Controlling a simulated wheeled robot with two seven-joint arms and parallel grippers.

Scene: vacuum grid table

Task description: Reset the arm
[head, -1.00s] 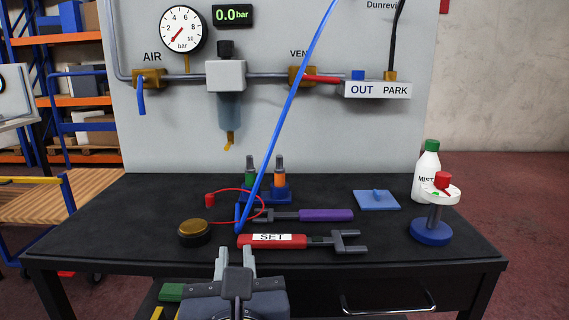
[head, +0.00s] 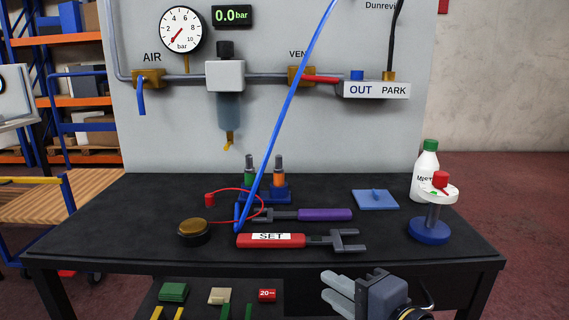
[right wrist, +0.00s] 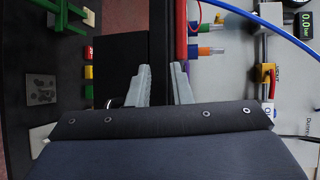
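My right gripper (head: 327,286) is in front of the table's front edge at the lower right of the head view, its fingers pointing left. In the right wrist view its two grey fingers (right wrist: 161,76) stand apart with nothing between them, so it is open and empty. My left gripper is not in view.
On the black table (head: 120,225) lie a red SET wrench (head: 270,241), a purple-handled wrench (head: 325,215), a brass-topped puck (head: 194,232) and a blue plate (head: 376,200). A blue-based stand (head: 430,231) and white bottle (head: 425,172) are right. A blue hose (head: 285,100) hangs down.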

